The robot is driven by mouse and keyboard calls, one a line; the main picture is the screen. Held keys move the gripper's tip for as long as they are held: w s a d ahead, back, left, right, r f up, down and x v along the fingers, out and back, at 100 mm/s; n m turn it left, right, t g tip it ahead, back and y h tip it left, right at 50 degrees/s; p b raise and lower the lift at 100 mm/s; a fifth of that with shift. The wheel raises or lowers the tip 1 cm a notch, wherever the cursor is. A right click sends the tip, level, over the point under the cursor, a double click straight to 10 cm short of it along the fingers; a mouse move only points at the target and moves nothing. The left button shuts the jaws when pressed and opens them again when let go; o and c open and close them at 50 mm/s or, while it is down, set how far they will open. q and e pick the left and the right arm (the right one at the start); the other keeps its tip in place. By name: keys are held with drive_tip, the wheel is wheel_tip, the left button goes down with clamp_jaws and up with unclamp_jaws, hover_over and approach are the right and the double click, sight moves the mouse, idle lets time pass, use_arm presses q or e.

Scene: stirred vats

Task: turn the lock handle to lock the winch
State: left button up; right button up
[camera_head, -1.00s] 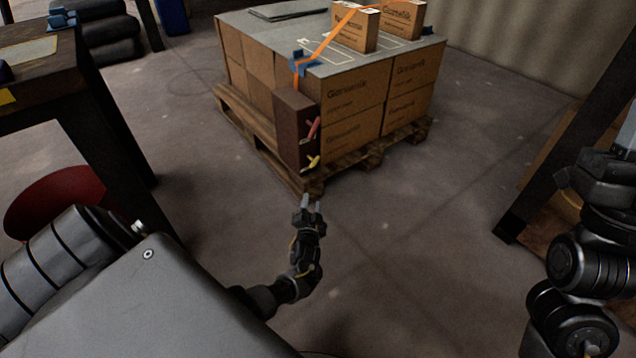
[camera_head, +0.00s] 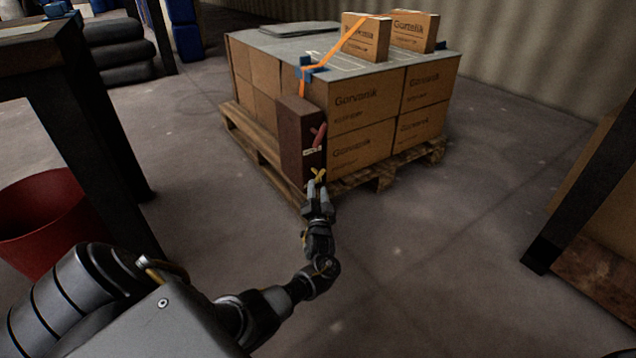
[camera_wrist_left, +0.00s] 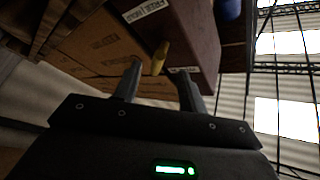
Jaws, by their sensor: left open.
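The winch box (camera_head: 292,145) is a tall dark brown box at the near corner of the carton stack. Its right face carries a red handle (camera_head: 320,135) above and a small yellow handle (camera_head: 317,173) below. My left gripper (camera_head: 316,186) is just below the yellow handle, fingers pointing up toward it. In the left wrist view, the yellow handle (camera_wrist_left: 160,58) sticks out between the two open fingertips (camera_wrist_left: 159,76); contact cannot be told. Light labels show near it. My right gripper is out of view.
Cartons (camera_head: 362,148) stand on a wooden pallet (camera_head: 384,178), with an orange strap (camera_head: 350,36) over the grey top. A dark table (camera_head: 45,60) and red bin (camera_head: 50,218) are at left. A dark post (camera_head: 585,185) stands at right. The floor between is clear.

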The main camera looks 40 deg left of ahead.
sight(318, 180)
use_arm(q)
drive_tip(key=b+x, duration=0.2)
drive_tip(key=x, duration=0.3)
drive_tip(key=shift+w+a+b, duration=0.2)
drive_tip(key=shift+w+b, duration=0.1)
drive_tip(key=shift+c, duration=0.2)
